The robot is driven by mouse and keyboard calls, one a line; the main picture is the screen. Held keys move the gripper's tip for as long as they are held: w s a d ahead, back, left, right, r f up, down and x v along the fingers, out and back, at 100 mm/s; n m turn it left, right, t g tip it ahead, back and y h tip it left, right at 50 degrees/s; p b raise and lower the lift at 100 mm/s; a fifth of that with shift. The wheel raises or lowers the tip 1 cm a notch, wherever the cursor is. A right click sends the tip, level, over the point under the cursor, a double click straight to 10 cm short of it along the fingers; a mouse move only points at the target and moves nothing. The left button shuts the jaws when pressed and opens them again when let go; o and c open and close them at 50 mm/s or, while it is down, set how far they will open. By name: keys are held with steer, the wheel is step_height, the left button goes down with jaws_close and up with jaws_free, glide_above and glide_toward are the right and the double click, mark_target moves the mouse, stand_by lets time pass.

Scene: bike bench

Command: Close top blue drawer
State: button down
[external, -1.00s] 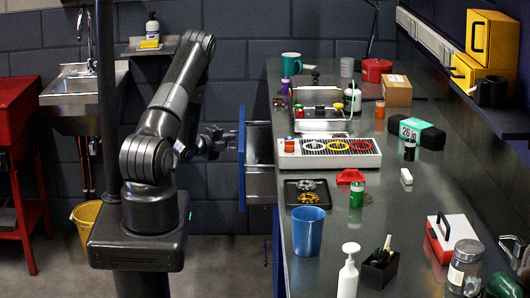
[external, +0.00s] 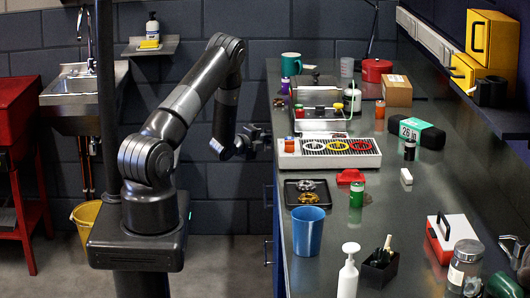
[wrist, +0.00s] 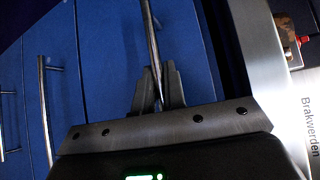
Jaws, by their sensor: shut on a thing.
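The top blue drawer (wrist: 106,45) fills the upper middle of the wrist view, with a long metal bar handle (wrist: 150,32). My gripper (wrist: 158,85) is shut on this handle, a grey finger on each side of the bar. In the external view my gripper (external: 262,137) is against the front of the bench, just below the worktop edge. The drawer no longer stands out from the bench there. The drawer front is mostly hidden by the gripper and the angle, so I cannot tell if a small gap is left.
Other blue fronts with bar handles (wrist: 43,100) lie to the left in the wrist view. The worktop (external: 330,255) holds a white tray with coloured rings (external: 370,160), a blue cup (external: 308,232) and a green can. The floor before the bench is clear.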

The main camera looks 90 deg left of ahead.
steer(key=shift+w, duration=0.35)
steer(key=c, duration=1.5)
jaws_free()
steer(key=v, duration=1.1)
steer(key=shift+s+a, duration=0.1)
steer(key=shift+a, duration=0.05)
